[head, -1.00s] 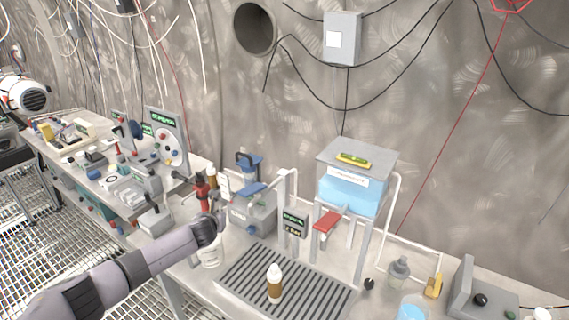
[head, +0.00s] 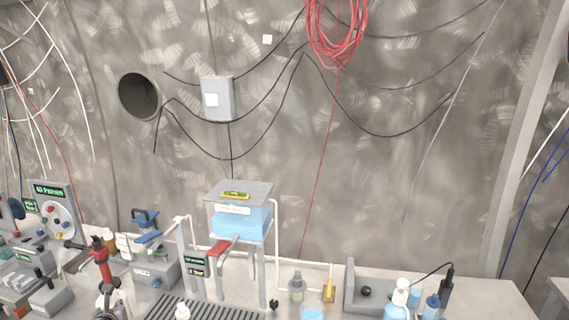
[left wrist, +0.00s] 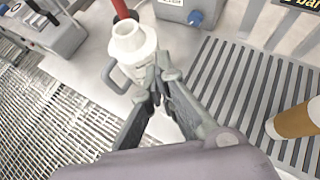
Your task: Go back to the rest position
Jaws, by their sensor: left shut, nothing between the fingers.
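My left gripper (left wrist: 160,88) is shut and empty in the left wrist view. Its fingertips overlap in the picture with a white container (left wrist: 130,40) with a round open neck; I cannot tell whether they touch it. In the head view a small part of my left gripper (head: 112,304) shows at the bottom edge, left of the grate. My right gripper is in neither view.
A brown bottle (left wrist: 297,120) stands on the slatted grate (left wrist: 228,100). On the bench a blue tank (head: 240,222) stands on legs beside a grey device (head: 152,268). Bottles (head: 398,298) stand further right. A floor grating (left wrist: 50,125) lies left of the bench.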

